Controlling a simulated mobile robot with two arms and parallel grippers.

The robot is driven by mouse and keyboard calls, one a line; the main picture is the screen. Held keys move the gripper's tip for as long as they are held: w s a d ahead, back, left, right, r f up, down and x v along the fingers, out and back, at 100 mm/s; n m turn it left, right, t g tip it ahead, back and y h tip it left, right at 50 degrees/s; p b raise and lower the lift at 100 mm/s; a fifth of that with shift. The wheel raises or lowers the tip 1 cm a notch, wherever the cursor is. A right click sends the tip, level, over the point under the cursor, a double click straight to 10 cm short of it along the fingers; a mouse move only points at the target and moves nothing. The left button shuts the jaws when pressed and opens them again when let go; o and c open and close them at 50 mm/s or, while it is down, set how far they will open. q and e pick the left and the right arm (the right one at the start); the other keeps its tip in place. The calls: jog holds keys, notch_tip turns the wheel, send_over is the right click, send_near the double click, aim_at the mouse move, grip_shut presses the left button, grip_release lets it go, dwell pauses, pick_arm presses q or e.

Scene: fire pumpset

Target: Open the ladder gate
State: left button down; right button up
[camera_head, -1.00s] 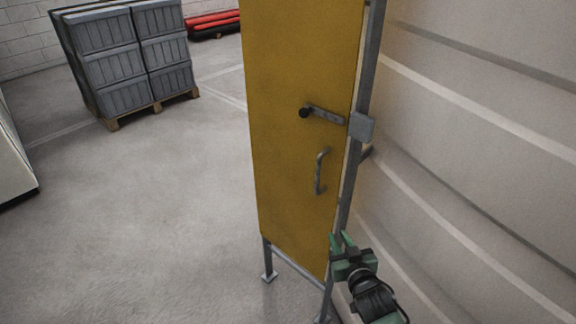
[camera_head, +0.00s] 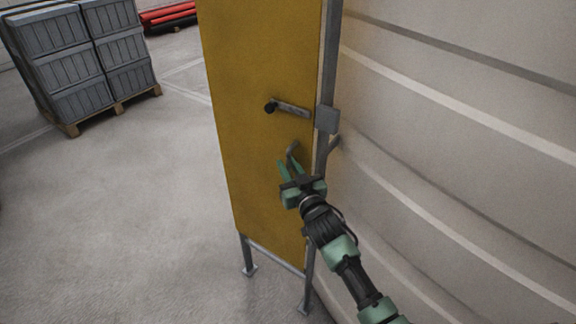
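The ladder gate is a tall yellow panel (camera_head: 240,130) in a grey metal frame, and it looks closed against the frame post (camera_head: 329,60). A grey lever latch (camera_head: 291,109) with a dark knob lies across its upper part, pointing toward a grey block (camera_head: 327,120) on the post. Below it is a grey pull handle (camera_head: 293,150), of which only the top shows. My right gripper (camera_head: 287,172) is in front of the pull handle and hides its lower part. Its fingers look apart, but I cannot tell whether they touch the handle. My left gripper is not in view.
A large pale curved wall (camera_head: 460,150) with ridges stands close on the right. Stacked grey crates (camera_head: 80,60) on a wooden pallet (camera_head: 120,110) and red pipes (camera_head: 168,16) are at the back left. The floor (camera_head: 130,220) left of the gate is clear.

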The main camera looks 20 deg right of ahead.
grip_shut()
jog(key=shift+f, duration=0.1)
dwell(1.3)
